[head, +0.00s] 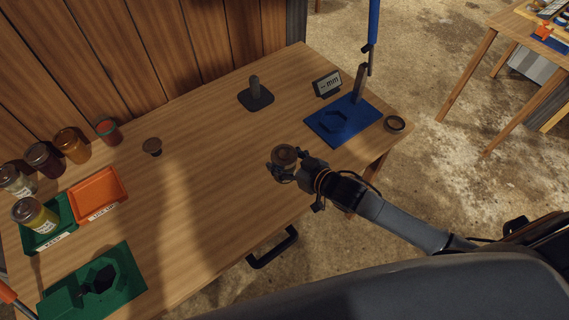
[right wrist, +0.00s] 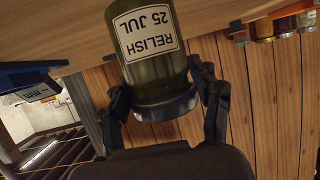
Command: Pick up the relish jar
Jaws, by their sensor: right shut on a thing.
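The relish jar (right wrist: 150,45) is dark green glass with a white label reading "RELISH 25 JUL", upside down in the right wrist view. Its lid (head: 284,154) shows in the head view near the table's front right. My right gripper (head: 283,173) is shut on the jar, and the wrist view shows its two fingers (right wrist: 165,100) on either side of the lid end. The frames do not show clearly whether the jar's base touches the table. My left gripper is not in view.
The wooden table (head: 215,160) has clear room in the middle. Several jars, an orange tray (head: 98,193), and green fixture (head: 125,275) are left.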

